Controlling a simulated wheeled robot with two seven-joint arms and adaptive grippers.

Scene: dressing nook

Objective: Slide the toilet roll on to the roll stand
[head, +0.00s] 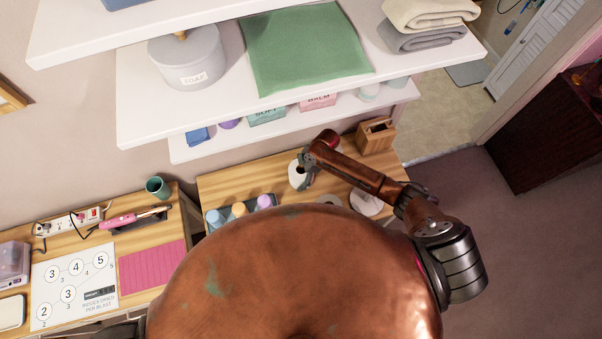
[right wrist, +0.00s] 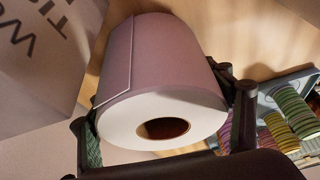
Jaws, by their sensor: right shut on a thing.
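The toilet roll (right wrist: 160,85) fills the middle of the right wrist view. Its white end with the brown core hole faces the camera. My right gripper (right wrist: 165,130) is shut on the roll, with one finger on each side of it. In the head view the white roll (head: 296,174) shows at my right gripper (head: 306,168), over the wooden table. A pale round disc (head: 364,203) is partly hidden by my right arm; I cannot tell if it is the roll stand's base. My left gripper is not in view.
White shelves (head: 140,110) hang above the table. A wooden box (head: 375,135) stands at the table's back right. A tray with bottles (head: 240,208) is left of the roll; a tray of striped cylinders (right wrist: 290,105) and a lettered grey box (right wrist: 40,50) flank it in the wrist view.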

